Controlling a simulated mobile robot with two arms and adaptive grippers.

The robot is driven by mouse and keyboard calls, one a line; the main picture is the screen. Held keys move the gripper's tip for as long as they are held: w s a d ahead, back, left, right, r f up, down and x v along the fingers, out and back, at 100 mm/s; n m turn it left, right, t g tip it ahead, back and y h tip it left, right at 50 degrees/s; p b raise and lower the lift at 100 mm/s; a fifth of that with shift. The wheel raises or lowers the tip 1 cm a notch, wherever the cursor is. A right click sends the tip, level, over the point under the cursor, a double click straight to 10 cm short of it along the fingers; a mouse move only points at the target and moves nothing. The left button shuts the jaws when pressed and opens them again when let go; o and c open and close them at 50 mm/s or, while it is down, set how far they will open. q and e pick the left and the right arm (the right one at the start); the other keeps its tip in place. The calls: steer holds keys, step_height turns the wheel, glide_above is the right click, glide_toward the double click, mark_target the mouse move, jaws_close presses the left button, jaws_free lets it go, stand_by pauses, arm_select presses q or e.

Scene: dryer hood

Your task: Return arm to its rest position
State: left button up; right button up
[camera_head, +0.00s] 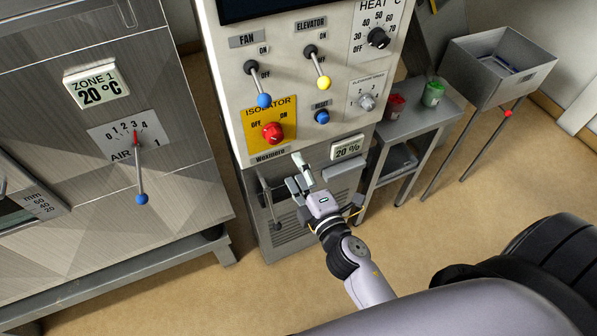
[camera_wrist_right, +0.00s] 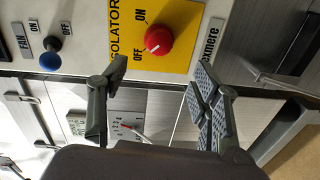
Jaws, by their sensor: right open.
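My right gripper (camera_head: 300,178) is in front of the lower part of the control cabinet (camera_head: 233,95), just below the yellow isolator plate (camera_head: 256,111). In the right wrist view my right gripper (camera_wrist_right: 155,88) has its two fingers wide apart with nothing between them. The red isolator knob (camera_head: 273,132) is clear of the fingers; it also shows in the right wrist view, where the red knob (camera_wrist_right: 160,40) lies beyond the fingertips. My right arm (camera_head: 365,285) reaches up from the lower right. My left gripper is not in view.
A blue-tipped fan lever (camera_head: 264,100) and yellow-tipped elevator lever (camera_head: 324,82) are above the gripper. A metal machine with an air lever (camera_head: 141,198) stands left. A side table (camera_head: 440,112) with red and green containers and a metal bin (camera_head: 500,65) stand right. Floor in front is open.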

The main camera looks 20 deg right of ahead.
steer(key=s+f+m+g+b, duration=0.1)
steer(key=s+f+m+g, duration=0.2)
steer(key=f, duration=0.9)
steer(key=s+f+m+g+b, duration=0.2)
steer(key=s+f, duration=0.2)
steer(key=f, duration=0.8)
steer(key=s+f+m+g+b, duration=0.1)
steer(key=s+f+m+g, duration=0.2)
steer(key=f, duration=0.9)
steer(key=s+d+f+m+g+b, duration=0.2)
steer(key=s+f+m+g, duration=0.1)
steer(key=s+f, duration=0.7)
steer(key=s+d+f+m+g+b, duration=0.1)
steer(key=s+d+f+m+g, duration=0.2)
steer(key=s+f, duration=0.8)
steer(key=s+g, duration=0.2)
steer(key=s, duration=0.5)
steer(key=shift+s+d+f+m+h+b, duration=0.2)
steer(key=shift+s+d+m+h+b, duration=0.1)
steer(key=shift+m+b, duration=0.1)
